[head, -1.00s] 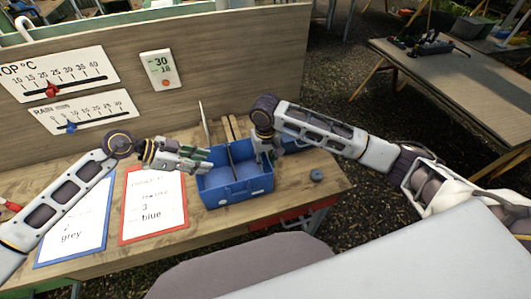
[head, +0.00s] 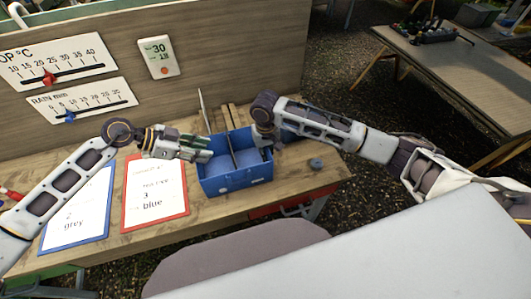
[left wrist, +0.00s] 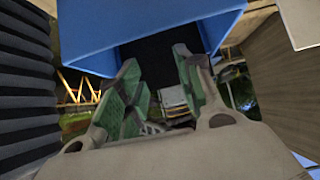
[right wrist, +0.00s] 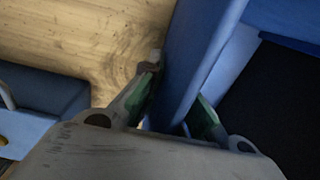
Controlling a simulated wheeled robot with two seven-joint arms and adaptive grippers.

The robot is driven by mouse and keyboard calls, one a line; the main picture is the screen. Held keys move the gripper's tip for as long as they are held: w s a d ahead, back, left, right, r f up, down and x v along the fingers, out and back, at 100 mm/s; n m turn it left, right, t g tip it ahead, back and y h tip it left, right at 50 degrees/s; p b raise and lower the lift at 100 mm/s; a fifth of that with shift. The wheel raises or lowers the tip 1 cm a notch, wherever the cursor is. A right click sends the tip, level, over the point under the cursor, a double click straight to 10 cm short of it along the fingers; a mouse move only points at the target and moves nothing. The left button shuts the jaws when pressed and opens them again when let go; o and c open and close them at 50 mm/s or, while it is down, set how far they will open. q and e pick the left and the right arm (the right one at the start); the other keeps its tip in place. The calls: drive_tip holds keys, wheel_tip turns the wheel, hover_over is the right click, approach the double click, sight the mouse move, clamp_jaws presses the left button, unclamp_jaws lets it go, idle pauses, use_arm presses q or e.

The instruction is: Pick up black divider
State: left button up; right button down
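The blue bin (head: 228,181) stands on the wooden bench. The black divider (head: 230,148) shows as a thin dark upright strip across its inside, and its lower part is hidden. My left gripper (head: 207,150) is at the bin's left side, fingers apart and empty. In the left wrist view its fingers (left wrist: 160,80) are spread, with the blue bin (left wrist: 140,22) just beyond them. My right gripper (head: 268,143) is at the bin's right wall. In the right wrist view its fingers (right wrist: 178,95) sit either side of the blue wall (right wrist: 192,60) and appear to press on it.
A red-framed card (head: 155,190) and a blue-framed card (head: 78,215) lie left of the bin. A wooden panel with gauges (head: 215,60) stands behind. Another blue container (right wrist: 45,105) is beside the right gripper.

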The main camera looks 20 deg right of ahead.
use_arm(q)
drive_tip(key=shift+c, duration=0.8)
drive_tip(key=shift+d, duration=0.1)
drive_tip(key=d+r+m+y, duration=0.1)
drive_tip(key=d+m+y, duration=0.2)
drive_tip(key=m, duration=0.2)
drive_tip(key=d+r+m+y, duration=0.2)
drive_tip(key=d+m+y, duration=0.1)
drive_tip(key=m, duration=0.2)
drive_tip(key=d+r+m+y, duration=0.2)
drive_tip(key=d+m, duration=0.1)
drive_tip(key=m, duration=0.3)
drive_tip(key=shift+s+g+y, duration=0.1)
drive_tip(key=shift+g+y, duration=0.3)
drive_tip(key=shift+s+d+r+m+t+y, duration=0.1)
drive_tip(key=shift+d+r+m+t+y, duration=0.3)
drive_tip(key=shift+r+m+y, duration=0.5)
drive_tip(key=shift+f, duration=0.3)
wheel_tip(320, 180, down, 7)
drive_tip(key=shift+r, duration=0.2)
